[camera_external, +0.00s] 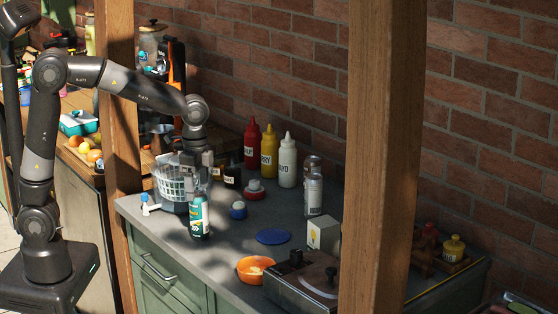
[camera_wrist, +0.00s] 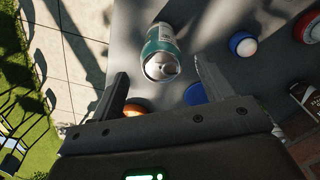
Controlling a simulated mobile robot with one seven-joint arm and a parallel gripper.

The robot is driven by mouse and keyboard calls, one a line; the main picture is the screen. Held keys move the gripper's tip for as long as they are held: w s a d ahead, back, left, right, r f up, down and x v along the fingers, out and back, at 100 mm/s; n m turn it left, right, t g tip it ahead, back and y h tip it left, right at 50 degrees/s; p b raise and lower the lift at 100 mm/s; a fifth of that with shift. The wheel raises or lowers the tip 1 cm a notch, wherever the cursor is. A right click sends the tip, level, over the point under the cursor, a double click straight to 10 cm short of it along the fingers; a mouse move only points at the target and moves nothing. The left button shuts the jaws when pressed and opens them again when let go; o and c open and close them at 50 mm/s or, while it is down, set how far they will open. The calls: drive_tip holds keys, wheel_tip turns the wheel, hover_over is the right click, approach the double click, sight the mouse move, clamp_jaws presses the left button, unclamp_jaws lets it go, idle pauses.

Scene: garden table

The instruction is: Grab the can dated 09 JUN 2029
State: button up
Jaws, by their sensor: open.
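A teal and white can (camera_external: 199,222) stands near the counter's front edge, below my gripper (camera_external: 199,186) in the external view. The wrist view shows this can (camera_wrist: 161,42) with its silver end toward the camera, just ahead of and between the fingers. My gripper (camera_wrist: 160,74) is open, and I cannot tell whether either finger touches the can. Two more cans stand toward the wall: a white-grey can (camera_external: 313,194) and another (camera_external: 312,163) partly hidden behind it. No date is readable on any can.
A white basket (camera_external: 172,186) stands close left of the teal can. Red (camera_external: 251,143), yellow (camera_external: 268,152) and white (camera_external: 287,163) squeeze bottles stand by the wall. A blue disc (camera_external: 273,236), a blue-white round item (camera_external: 238,210) and an orange bowl (camera_external: 253,269) lie to the right.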

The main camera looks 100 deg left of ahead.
sight(200, 209)
wheel_tip(200, 209, down, 8)
drive_tip(key=shift+w+r, duration=0.1)
drive_tip(key=shift+r, duration=0.1)
drive_tip(key=shift+c, duration=0.2)
drive_tip(key=c, duration=1.3)
drive_tip(key=shift+r, duration=0.1)
